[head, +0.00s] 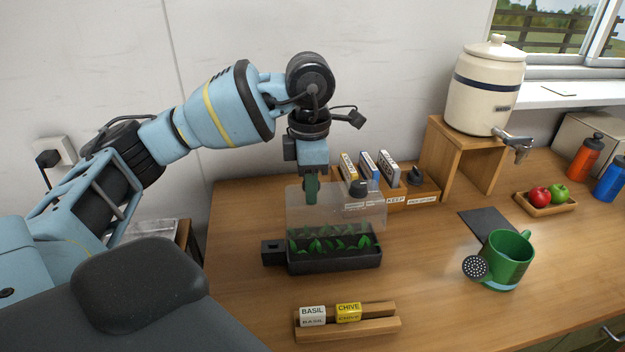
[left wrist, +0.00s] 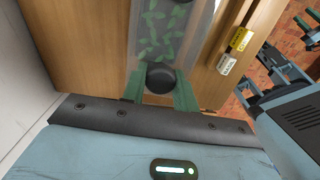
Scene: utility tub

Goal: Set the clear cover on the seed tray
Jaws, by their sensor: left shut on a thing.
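The clear cover (head: 335,207) is a see-through hood above the black seed tray (head: 335,262) with its green seedlings. I cannot tell whether its lower edge touches the tray. My left gripper (head: 311,190) points down over the left part of the cover, shut on it. In the left wrist view, the green fingertips (left wrist: 160,92) are on either side of a round black knob (left wrist: 160,77), with the seedlings showing through the cover (left wrist: 200,25) beyond. What seems to be my right gripper (left wrist: 308,30) shows small at the top right of that view, its jaws unclear.
A wooden holder (head: 365,328) with basil and chive packets lies in front of the tray. A seed box (head: 425,190) stands behind. A green watering can (head: 510,258) and a dark mat (head: 487,224) are at the right. The counter between tray and can is clear.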

